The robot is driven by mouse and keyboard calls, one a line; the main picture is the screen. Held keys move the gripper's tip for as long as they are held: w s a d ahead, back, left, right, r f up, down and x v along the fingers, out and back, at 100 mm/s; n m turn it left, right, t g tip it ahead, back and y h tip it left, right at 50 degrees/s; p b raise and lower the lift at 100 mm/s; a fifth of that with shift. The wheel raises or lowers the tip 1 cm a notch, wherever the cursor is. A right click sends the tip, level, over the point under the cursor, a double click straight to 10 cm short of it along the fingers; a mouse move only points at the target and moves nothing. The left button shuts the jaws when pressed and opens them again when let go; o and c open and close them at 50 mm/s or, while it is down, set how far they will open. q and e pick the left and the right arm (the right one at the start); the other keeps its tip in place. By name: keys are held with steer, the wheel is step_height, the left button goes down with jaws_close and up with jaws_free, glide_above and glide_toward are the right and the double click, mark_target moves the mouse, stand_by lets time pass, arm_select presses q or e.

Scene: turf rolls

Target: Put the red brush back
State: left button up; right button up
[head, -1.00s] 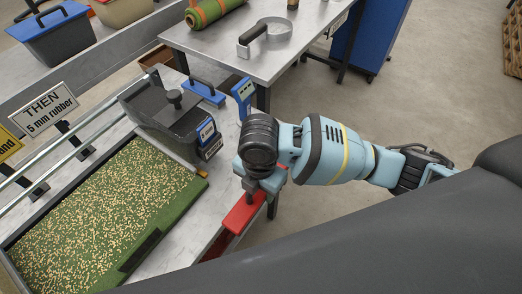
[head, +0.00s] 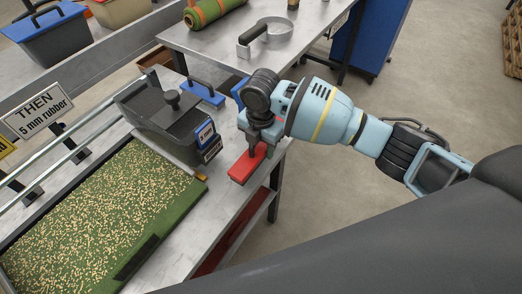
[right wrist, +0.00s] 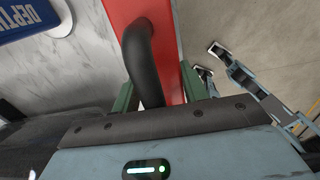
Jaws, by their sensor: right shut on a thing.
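The red brush (head: 247,165) is a red block with a black handle, near the right edge of the metal bench in the head view. My right gripper (head: 255,146) is shut on its handle from above. In the right wrist view the brush's red body (right wrist: 170,62) and its curved black handle (right wrist: 143,60) lie between the green fingers. I cannot tell whether the brush touches the bench top. My left gripper does not show in the head view.
A dark hopper box (head: 170,120) stands left of the brush, beside the green tray (head: 160,219) of granules. A blue handled block (head: 204,94) and a partly hidden blue gauge (head: 238,91) are behind. A strip of bare bench (head: 215,205) lies in front.

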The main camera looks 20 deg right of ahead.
mark_target(261, 151)
steer(key=shift+w+d, duration=0.1)
steer(key=shift+w, duration=0.3)
steer(key=shift+f, duration=1.75)
steer(key=shift+f, duration=0.2)
steer(key=o, duration=1.1)
steer(key=shift+c, duration=0.2)
steer(key=shift+r, duration=0.1)
step_height(261, 151, up, 12)
steer(key=shift+r+p, duration=0.1)
steer(key=shift+p, duration=0.35)
